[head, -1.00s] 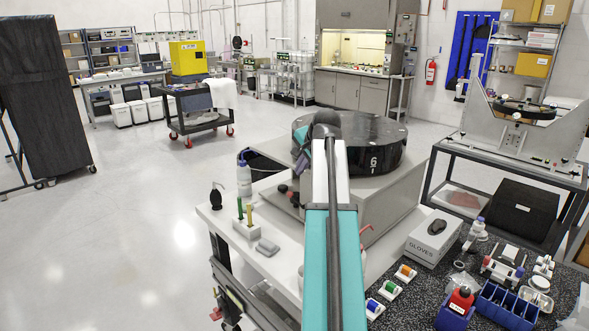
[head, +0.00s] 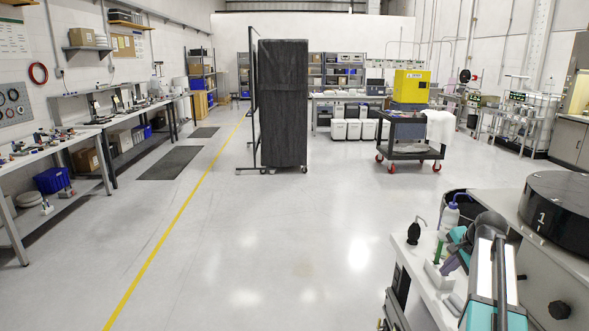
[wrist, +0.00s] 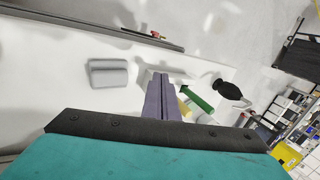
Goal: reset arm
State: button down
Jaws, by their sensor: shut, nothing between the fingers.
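My arm extends over the white workbench (head: 424,290) at the lower right of the head view. In the wrist view, my gripper (wrist: 160,82) has its two dark purple-grey fingers pressed together with nothing between them. The fingers point over the white bench top, near a white holder with a green-handled tool (wrist: 198,98). I cannot tell whether the fingers touch the holder. In the head view, the gripper shows only partly, beside my teal arm.
A grey block (wrist: 108,72) and a black bulb (wrist: 228,90) are on the bench. A black drum (head: 565,208) stands at the right, close to my arm. A black covered rack (head: 283,105) and a cart (head: 408,152) stand farther back. The floor's middle is clear.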

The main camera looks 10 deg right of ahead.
jog(key=s+a+f+n+g+y, duration=0.1)
jog(key=s+a+f+n+g, duration=0.1)
jog(key=a+f, duration=1)
jog(key=s+a+f+n+g+y, duration=0.1)
jog(key=s+a+f+g, duration=0.1)
jog(key=a+f, duration=1.05)
jog(key=s+a+f+n+g+b, duration=0.1)
jog(key=s+a+f+n+g, duration=0.2)
jog(key=s+a+f, duration=0.6)
jog(key=s+a+f+n+g+b, duration=0.1)
jog(key=s+a+f+n+g, duration=0.3)
jog(key=s+f, duration=0.8)
jog(key=s+f+n+h, duration=0.1)
jog(key=s+f+n, duration=0.1)
jog(key=s, duration=0.5)
jog(key=s+f+n+h, duration=0.1)
jog(key=s+f+n, duration=0.2)
jog(key=s+n, duration=0.2)
jog(key=shift+s+a+f, duration=0.2)
jog(key=shift+s+a, duration=0.2)
jog(key=shift+s, duration=0.8)
